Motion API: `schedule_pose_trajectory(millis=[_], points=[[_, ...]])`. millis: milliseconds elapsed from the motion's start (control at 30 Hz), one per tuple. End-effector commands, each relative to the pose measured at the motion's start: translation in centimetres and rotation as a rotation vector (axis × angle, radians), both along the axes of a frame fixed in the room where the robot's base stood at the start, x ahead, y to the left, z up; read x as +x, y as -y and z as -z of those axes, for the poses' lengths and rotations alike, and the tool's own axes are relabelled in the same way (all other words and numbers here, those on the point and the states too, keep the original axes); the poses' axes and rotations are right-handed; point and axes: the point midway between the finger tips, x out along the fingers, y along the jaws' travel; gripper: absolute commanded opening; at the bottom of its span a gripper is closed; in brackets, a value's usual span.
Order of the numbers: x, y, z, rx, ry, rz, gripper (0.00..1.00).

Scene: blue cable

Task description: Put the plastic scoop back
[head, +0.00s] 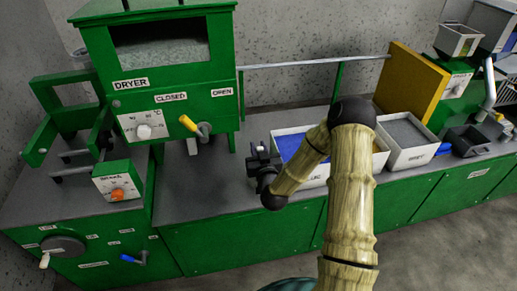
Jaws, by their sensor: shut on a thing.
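My gripper (256,157) is dark and hangs at the left end of the first white bin (312,180), in front of the counter's back part. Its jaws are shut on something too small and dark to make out. I cannot pick out the plastic scoop with certainty. The first bin holds blue material (289,146), and my arm covers much of this bin. A second white bin (409,158) to its right holds grey material.
The green dryer (160,80) stands at the left, with a yellow-handled lever (188,123). A yellow panel (412,83) stands behind the second bin. A black open container (468,140) and a small blue item (443,149) lie at the right. The grey counter (205,190) is clear left of my gripper.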

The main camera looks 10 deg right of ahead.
Motion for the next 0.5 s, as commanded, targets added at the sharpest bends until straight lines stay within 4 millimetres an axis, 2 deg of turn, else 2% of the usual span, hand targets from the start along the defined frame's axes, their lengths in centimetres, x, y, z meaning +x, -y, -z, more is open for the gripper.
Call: schedule_pose_trajectory(millis=[333,367,433,467,500], points=[[0.01,-0.04,0.32,-0.001,0.001,-0.001,0.00],[0.01,-0.04,0.25,-0.001,0.001,-0.001,0.25],[0.00,-0.03,0.19,0.000,0.001,-0.001,0.39],[0.00,-0.03,0.19,0.000,0.001,-0.001,0.43],[0.00,-0.03,0.19,0.000,0.000,0.000,0.43]])
